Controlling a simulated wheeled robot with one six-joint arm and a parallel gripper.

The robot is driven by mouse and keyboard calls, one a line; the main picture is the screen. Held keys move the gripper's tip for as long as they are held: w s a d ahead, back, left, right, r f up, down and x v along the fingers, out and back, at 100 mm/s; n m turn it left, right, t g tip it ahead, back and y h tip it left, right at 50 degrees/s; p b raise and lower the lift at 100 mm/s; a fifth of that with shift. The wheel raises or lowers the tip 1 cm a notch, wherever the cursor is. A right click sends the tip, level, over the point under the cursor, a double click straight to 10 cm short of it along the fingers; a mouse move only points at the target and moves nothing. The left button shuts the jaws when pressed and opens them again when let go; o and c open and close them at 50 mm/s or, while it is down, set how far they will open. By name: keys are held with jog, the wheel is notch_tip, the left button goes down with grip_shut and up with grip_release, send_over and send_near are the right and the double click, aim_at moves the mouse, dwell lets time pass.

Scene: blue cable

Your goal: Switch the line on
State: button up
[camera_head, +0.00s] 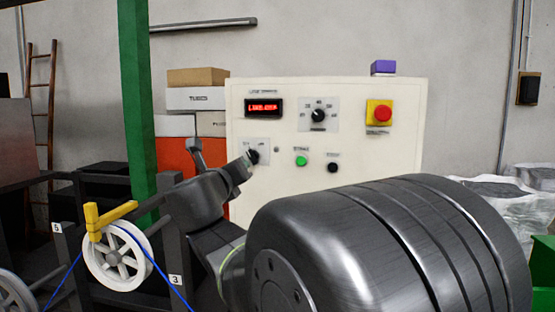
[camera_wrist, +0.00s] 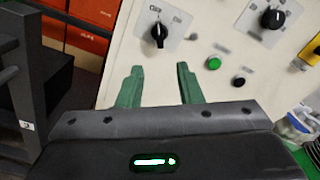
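The white control panel (camera_head: 350,200) stands ahead of me with a red-lit display (camera_head: 263,107), whose text is blurred. A black rotary switch (camera_head: 253,157) with two marked positions sits at its lower left. In the wrist view this switch (camera_wrist: 160,33) lies just beyond my fingertips, centred between them, its pointer close to upright. My gripper (camera_wrist: 159,69) is open and empty, with its green fingers on either side of the switch's line. I see no contact with the knob. In the head view my arm hides part of the panel's lower left.
The panel also has a black dial (camera_head: 318,115), a red emergency button (camera_head: 382,113) on yellow, a green button (camera_head: 301,160) and a black button (camera_head: 333,167). A green post (camera_head: 138,100) and a white cable pulley (camera_head: 117,258) stand left of the panel.

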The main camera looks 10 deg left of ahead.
aim_at(251, 158)
jog(key=w+p, duration=0.2)
jog(key=w, duration=1.1)
jog(key=shift+w+d, duration=0.15)
jog(key=shift+w, duration=0.25)
jog(key=shift+r, duration=0.1)
grip_shut()
